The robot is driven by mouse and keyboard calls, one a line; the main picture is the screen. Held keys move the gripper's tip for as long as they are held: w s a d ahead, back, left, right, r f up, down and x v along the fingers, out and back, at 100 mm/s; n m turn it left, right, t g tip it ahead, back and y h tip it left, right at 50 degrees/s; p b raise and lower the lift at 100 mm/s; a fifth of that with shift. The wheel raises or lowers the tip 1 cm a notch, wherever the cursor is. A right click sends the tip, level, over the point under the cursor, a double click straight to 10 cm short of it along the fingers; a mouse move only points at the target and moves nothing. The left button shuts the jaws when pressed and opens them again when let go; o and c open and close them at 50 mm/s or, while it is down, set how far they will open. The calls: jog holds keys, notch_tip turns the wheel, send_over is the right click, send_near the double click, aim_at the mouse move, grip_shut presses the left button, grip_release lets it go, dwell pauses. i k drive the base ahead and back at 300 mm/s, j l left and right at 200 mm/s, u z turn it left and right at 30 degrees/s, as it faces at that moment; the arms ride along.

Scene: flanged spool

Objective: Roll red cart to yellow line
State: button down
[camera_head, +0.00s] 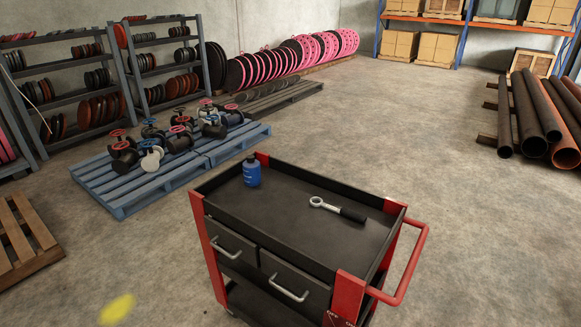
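The red cart (350,297) stands on the concrete floor at the lower centre, with red corner posts, a black top tray and two drawers with silver handles. Its red push handle (408,266) sticks out on the right side. The bottom of the cart is cut off by the picture edge. A short, blurry yellow mark (116,309) shows on the floor at the lower left, apart from the cart; I cannot tell whether it is part of a line. My gripper is not in view.
A blue bottle (251,171) and a wrench (336,209) are on the cart's top. A blue pallet (122,204) with several valves stands behind it to the left. A wooden pallet (24,238) lies at far left. Pipes (529,112) lie at right. Floor right of the cart is clear.

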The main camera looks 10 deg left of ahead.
aim_at(355, 257)
jog(key=i+j+u, duration=0.2)
jog(key=j+u, duration=0.25)
jog(key=i+j+u, duration=0.3)
jog(key=j+u, duration=0.2)
jog(key=i+j+u, duration=0.65)
jog(key=u, duration=0.3)
jog(key=i+j+z, duration=0.2)
jog(key=i, duration=0.3)
jog(key=i+j+z, duration=0.2)
jog(key=i, duration=0.3)
jog(key=i+j+z, duration=0.2)
jog(key=i, duration=0.3)
jog(key=i+j+z, duration=0.2)
jog(key=i, duration=0.3)
jog(key=i+l+z, duration=0.1)
jog(key=z, duration=0.35)
jog(key=i+z, duration=0.6)
jog(key=z, duration=0.25)
jog(key=i+j+z, duration=0.15)
jog(key=z, duration=0.25)
jog(key=i, duration=0.05)
